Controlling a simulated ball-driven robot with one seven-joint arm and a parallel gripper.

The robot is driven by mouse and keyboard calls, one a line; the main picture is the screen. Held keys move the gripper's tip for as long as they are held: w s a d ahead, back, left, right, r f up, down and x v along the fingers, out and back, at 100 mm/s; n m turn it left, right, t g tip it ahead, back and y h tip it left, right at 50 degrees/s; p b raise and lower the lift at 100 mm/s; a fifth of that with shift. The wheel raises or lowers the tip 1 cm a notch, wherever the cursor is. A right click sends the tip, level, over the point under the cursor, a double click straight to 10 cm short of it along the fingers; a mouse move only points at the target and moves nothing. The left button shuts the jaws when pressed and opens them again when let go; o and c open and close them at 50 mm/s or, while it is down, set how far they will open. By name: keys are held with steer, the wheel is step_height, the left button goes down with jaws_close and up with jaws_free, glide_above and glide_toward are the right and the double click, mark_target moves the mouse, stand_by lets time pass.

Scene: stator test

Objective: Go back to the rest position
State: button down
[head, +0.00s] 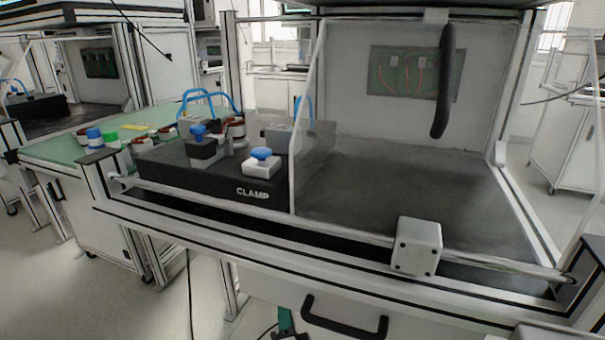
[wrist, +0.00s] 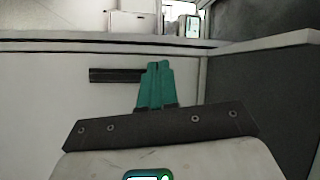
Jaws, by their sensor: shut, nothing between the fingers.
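My gripper shows in the wrist view (wrist: 159,68) as two green fingers held together, with nothing between them. Behind the fingers is a pale panel with a dark horizontal bar. In the head view a small green part of my gripper (head: 286,318) shows at the bottom edge, in front of the bench and left of the black drawer handle (head: 343,325). The rest of my arm is out of the head view.
The test bench holds a black clamp block (head: 215,182) with blue knobs. A clear panel (head: 308,120) stands beside it. A white box (head: 417,247) sits on the front rail. The dark bench top (head: 400,190) at right is bare. A green table (head: 62,148) stands at left.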

steer(key=s+d+f+n+g+y, duration=0.1)
steer(key=s+d+f+n+g, duration=0.5)
steer(key=s+d, duration=0.4)
steer(key=s+d+f+n+g+y, duration=0.1)
steer(key=s+d+f+n+g, duration=0.2)
steer(key=s+d+n+g, duration=0.6)
steer(key=s+d+r+m+g+h, duration=0.1)
steer(key=s+d+h, duration=0.1)
steer(key=s+d, duration=0.35)
steer(key=s+d+m+g+h, duration=0.1)
steer(key=s+d+h, duration=0.15)
steer(key=s, duration=0.65)
steer(key=s+d+r+m+g+h, duration=0.1)
steer(key=s+d, duration=0.4)
steer(key=s, duration=0.3)
step_height(320, 180, up, 28)
steer(key=p, duration=2.7)
steer(key=shift+w+a+f+p, duration=0.15)
steer(key=shift+a+f+p, duration=0.1)
steer(key=shift+p, duration=0.05)
